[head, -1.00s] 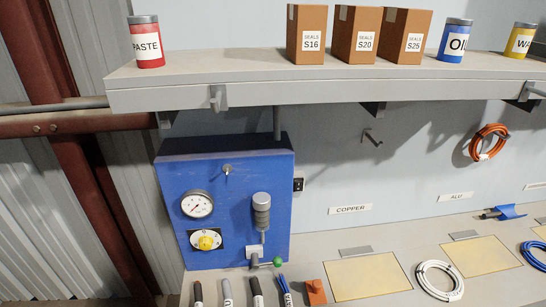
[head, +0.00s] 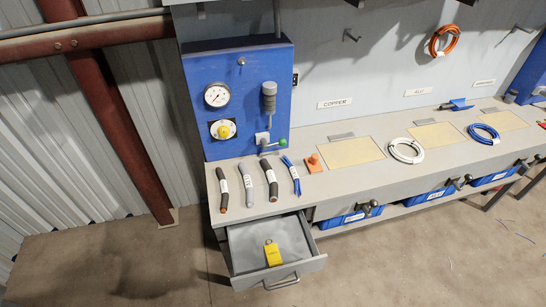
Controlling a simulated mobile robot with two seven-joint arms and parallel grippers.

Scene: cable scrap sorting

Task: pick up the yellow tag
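The yellow tag (head: 272,256) lies in an open grey drawer (head: 243,237) under the left end of the workbench. A small metallic or tan piece shows at its top end. The drawer is pulled out toward the front, and its bar handle (head: 281,283) is on its front face. Nothing covers the tag. Neither of my grippers shows in the head view.
Several cable pieces, one grey (head: 246,184), lie on the bench above the drawer. A blue panel (head: 238,95) stands behind them. White (head: 406,151) and blue (head: 483,134) cable coils lie farther right. Blue bins (head: 348,218) sit below. The floor (head: 110,265) left of the drawer is clear.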

